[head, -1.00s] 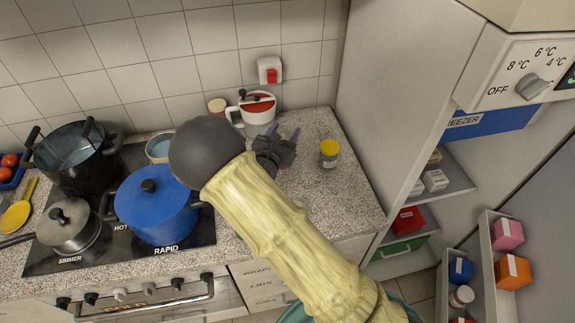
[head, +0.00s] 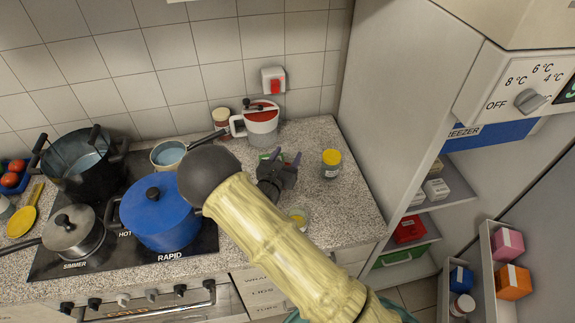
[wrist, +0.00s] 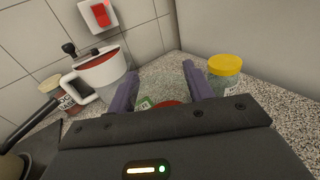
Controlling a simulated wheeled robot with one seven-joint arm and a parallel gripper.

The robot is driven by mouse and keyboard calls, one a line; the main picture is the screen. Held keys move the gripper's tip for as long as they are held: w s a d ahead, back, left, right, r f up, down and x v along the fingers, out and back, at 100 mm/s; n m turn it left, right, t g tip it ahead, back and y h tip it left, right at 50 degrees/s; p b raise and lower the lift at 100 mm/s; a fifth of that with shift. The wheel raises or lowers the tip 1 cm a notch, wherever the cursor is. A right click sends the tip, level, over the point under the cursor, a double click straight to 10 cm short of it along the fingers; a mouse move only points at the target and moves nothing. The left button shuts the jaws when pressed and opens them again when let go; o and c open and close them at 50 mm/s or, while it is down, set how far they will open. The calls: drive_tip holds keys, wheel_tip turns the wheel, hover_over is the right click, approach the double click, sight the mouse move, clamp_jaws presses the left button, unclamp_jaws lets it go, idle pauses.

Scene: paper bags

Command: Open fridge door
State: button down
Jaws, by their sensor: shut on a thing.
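The fridge interior (head: 425,225) is exposed at the right in the head view. Its door (head: 555,230) stands open, with door bins (head: 490,270) holding boxes. My gripper (head: 283,157) is over the counter, left of the fridge's side wall and away from the door. In the wrist view my gripper (wrist: 160,88) has its two fingers apart around a small green and red item (wrist: 143,103), mostly hidden behind the gripper body. My arm covers part of the counter front.
A jar with a yellow lid (head: 331,163) stands right of my gripper. A white and red jug (head: 260,122) stands behind it. A blue pot (head: 160,210) and other pans are on the hob at the left. The tall fridge side wall (head: 390,100) bounds the counter.

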sight(288, 164)
drive_tip(key=shift+w+d+f+p, duration=0.1)
drive_tip(key=shift+f+p, duration=0.45)
drive_tip(key=shift+f, duration=1.5)
drive_tip(key=shift+f, duration=0.1)
drive_tip(key=c, duration=0.6)
unclamp_jaws()
drive_tip(key=b+v, duration=0.4)
drive_tip(key=v, duration=0.8)
drive_tip(key=shift+d, duration=0.1)
